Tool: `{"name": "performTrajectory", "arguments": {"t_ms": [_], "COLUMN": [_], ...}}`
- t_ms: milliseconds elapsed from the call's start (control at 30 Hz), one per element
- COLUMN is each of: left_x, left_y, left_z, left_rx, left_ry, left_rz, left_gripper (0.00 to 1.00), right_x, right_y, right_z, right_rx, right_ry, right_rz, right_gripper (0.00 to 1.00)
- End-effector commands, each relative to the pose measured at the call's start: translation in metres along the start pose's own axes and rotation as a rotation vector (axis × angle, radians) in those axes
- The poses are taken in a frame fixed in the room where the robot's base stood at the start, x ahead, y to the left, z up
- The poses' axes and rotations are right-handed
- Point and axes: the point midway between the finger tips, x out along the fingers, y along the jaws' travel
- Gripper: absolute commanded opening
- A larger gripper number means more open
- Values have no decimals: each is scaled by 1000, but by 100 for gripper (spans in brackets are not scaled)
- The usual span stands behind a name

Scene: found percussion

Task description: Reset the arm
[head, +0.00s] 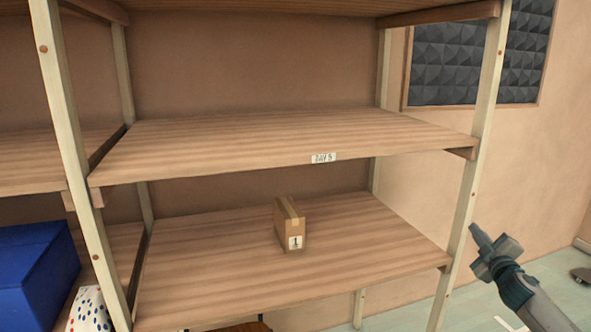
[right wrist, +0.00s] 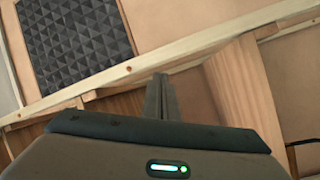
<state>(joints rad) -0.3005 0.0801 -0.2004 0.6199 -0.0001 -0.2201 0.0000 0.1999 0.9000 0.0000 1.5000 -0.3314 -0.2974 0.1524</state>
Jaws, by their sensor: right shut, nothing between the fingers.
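My right gripper (head: 478,235) is at the right of the head view, just right of the shelf's front right post and apart from it. Its fingers are shut and hold nothing. In the right wrist view the closed fingers (right wrist: 160,97) point toward the wooden post and shelf boards. My left gripper is not in view.
A wooden shelf unit (head: 240,140) fills the middle, with a "DAY 5" label (head: 323,158) on one board. A small cardboard box (head: 287,226) marked 1 stands on the board below. A blue box (head: 35,270) and a spotted object (head: 90,310) are at left. Floor shows at right.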

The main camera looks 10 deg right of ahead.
Motion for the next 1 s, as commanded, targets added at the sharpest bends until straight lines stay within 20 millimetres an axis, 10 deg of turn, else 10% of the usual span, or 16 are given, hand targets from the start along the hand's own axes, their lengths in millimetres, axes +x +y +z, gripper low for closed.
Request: {"name": "performTrajectory", "arguments": {"t_ms": [333,667,1000], "left_x": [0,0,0], "left_y": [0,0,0], "left_z": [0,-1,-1], "left_rx": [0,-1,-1], "left_ry": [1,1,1], "left_rz": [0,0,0], "left_gripper": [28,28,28], "right_x": [-3,-31,-116], "right_y": [-28,-145,-314], "right_z": [-15,57,143], "right_rx": [178,235,306], "right_ry": [65,-84,-297], "right_rz": [-100,-217,-395], "right_gripper": [0,0,0]}}
